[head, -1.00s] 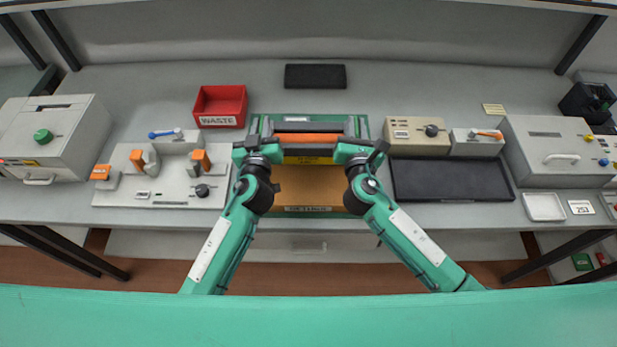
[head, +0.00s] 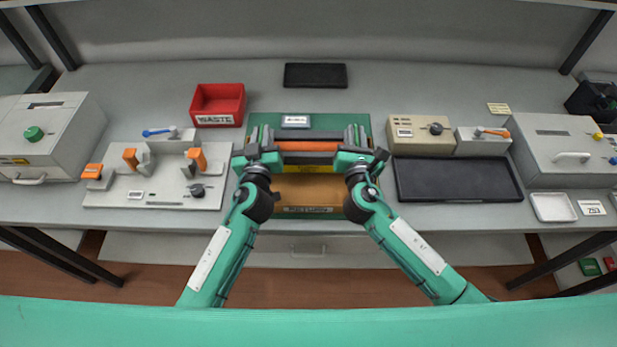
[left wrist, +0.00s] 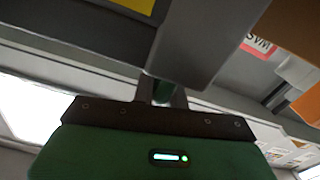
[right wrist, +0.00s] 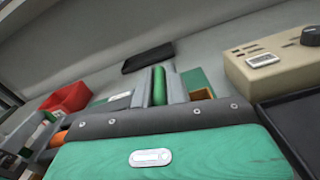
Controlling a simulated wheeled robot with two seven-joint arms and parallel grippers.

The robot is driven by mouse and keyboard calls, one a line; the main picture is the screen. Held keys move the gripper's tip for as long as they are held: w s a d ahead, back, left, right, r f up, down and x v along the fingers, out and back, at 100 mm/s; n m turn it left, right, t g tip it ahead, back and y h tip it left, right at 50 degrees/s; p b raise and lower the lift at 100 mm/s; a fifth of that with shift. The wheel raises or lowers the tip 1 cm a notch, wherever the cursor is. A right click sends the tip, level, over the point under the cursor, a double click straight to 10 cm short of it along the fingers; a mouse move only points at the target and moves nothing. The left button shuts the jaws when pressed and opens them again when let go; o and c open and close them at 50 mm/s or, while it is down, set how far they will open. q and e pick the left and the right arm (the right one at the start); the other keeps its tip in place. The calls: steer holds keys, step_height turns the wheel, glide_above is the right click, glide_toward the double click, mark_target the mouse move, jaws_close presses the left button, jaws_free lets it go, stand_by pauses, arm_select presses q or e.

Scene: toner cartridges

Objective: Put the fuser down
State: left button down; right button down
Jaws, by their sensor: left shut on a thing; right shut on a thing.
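The fuser (head: 308,146), a dark grey bar-shaped unit with an orange roller and a yellow label, spans between my two grippers. My left gripper (head: 264,136) is shut on the green grip at its left end. In the left wrist view, that gripper (left wrist: 163,92) is close under a grey part of the fuser. My right gripper (head: 353,137) is shut on the green grip at its right end, which shows between the fingers in the right wrist view (right wrist: 160,86). I cannot tell whether the underside of the fuser touches anything.
A green mat (head: 340,122) with a small label lies behind the fuser, and a brown labelled tray (head: 308,192) in front. A red waste bin (head: 218,104) and grey fixture (head: 150,190) are left. A beige control box (head: 418,134) and black tray (head: 458,180) are right.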

arm_select(q)
steer(key=shift+f+b, duration=0.55)
steer(key=shift+f, duration=0.05)
arm_select(e)
steer(key=shift+f, duration=0.55)
arm_select(q)
steer(key=c, duration=1.4)
jaws_free()
arm_select(e)
steer(key=c, duration=1.4)
jaws_free()
arm_select(q)
steer(key=shift+r, duration=0.1)
step_height(320, 180, up, 10)
steer(key=shift+f, duration=0.15)
arm_select(e)
steer(key=shift+s, duration=0.1)
steer(key=s, duration=1.2)
arm_select(q)
steer(key=shift+s, duration=0.1)
arm_select(e)
steer(key=shift+a, duration=0.15)
